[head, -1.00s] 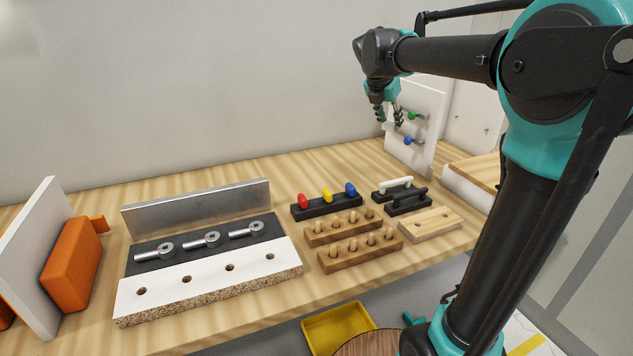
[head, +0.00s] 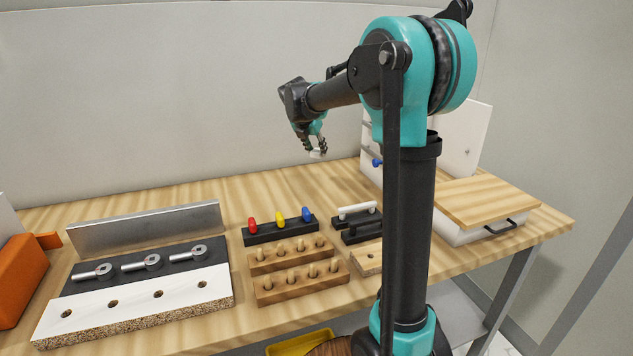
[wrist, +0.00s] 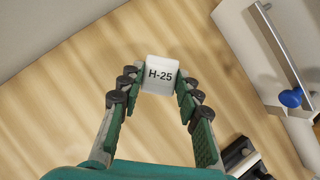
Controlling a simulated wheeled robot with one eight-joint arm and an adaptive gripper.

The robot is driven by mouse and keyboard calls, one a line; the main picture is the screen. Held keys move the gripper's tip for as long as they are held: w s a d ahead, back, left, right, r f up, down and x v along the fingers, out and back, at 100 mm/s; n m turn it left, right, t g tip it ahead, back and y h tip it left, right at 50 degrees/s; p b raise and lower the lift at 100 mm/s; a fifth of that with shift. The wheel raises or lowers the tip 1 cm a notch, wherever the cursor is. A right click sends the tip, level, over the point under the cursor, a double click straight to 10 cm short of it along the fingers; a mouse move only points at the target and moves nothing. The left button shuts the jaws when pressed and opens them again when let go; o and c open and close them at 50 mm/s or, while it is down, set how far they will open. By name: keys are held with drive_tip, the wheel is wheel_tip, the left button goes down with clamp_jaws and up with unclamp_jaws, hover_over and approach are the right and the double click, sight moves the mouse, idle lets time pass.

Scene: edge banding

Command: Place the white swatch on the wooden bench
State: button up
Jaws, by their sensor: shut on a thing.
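The white swatch (wrist: 160,75), marked "H-25", is between the fingertips of my gripper (wrist: 157,88) in the wrist view. In the head view my gripper (head: 316,151) is shut on the small white swatch (head: 318,155) and holds it above the bench. The wooden bench (head: 330,182) is a long light-wood top running across the head view. Its bare wood (wrist: 70,100) shows below the swatch in the wrist view.
A black rack (head: 282,234) with red, yellow and blue knobs and wooden peg blocks (head: 300,284) stand near the middle. A white panel (wrist: 265,60) with a blue knob (wrist: 290,97) stands to the right. Bench wood behind the rack is clear.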

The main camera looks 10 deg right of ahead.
sight(319, 184)
wheel_tip(319, 184, down, 11)
drive_tip(key=shift+f, duration=0.1)
idle(0.4)
drive_tip(key=shift+f, duration=0.1)
drive_tip(key=o, duration=0.9)
drive_tip(key=shift+o, duration=0.2)
drive_tip(key=v, duration=1.2)
